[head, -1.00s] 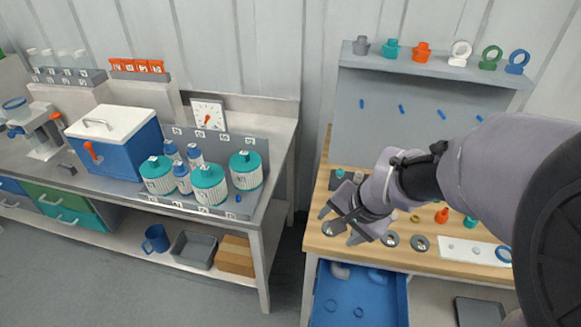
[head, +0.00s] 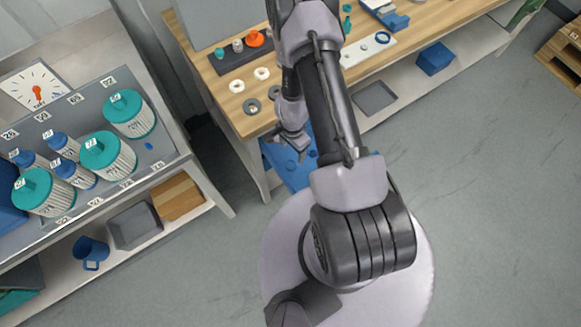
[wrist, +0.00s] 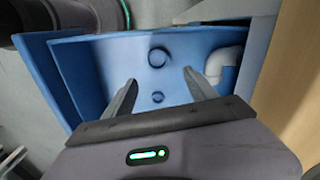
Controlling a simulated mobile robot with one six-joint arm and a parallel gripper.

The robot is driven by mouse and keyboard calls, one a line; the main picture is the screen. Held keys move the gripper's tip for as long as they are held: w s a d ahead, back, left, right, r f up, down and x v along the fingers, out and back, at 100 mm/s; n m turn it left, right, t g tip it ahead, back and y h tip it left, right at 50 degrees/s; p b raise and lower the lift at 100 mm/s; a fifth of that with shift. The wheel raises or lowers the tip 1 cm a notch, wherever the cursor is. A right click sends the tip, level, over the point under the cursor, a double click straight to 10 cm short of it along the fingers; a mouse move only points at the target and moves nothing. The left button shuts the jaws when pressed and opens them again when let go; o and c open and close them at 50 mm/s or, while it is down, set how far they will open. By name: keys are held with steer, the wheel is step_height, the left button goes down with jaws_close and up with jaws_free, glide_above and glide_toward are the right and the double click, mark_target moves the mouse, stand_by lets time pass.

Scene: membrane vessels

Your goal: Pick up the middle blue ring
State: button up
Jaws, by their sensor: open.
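The blue drawer (head: 272,152) is pulled out under the front of the wooden bench. In the wrist view, the drawer (wrist: 95,60) holds a larger blue ring (wrist: 158,57) and a smaller blue ring (wrist: 157,97), both lying flat and apart. I cannot tell which is the middle one.
A white elbow pipe (wrist: 224,64) lies in the drawer right of my fingers. The bench edge (wrist: 300,90) rises close on the right. The bench top (head: 215,92) carries small parts. The left counter holds teal-lidded vessels (head: 103,157). The floor (head: 490,180) is clear at right.

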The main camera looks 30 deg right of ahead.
mark_target(292, 165)
steer(key=f+b, duration=0.8)
steer(key=shift+s+a+f, duration=0.2)
steer(key=shift+a+f, duration=0.05)
steer(key=shift+r, duration=0.25)
steer(key=shift+c, duration=0.3)
steer(key=c, duration=1.4)
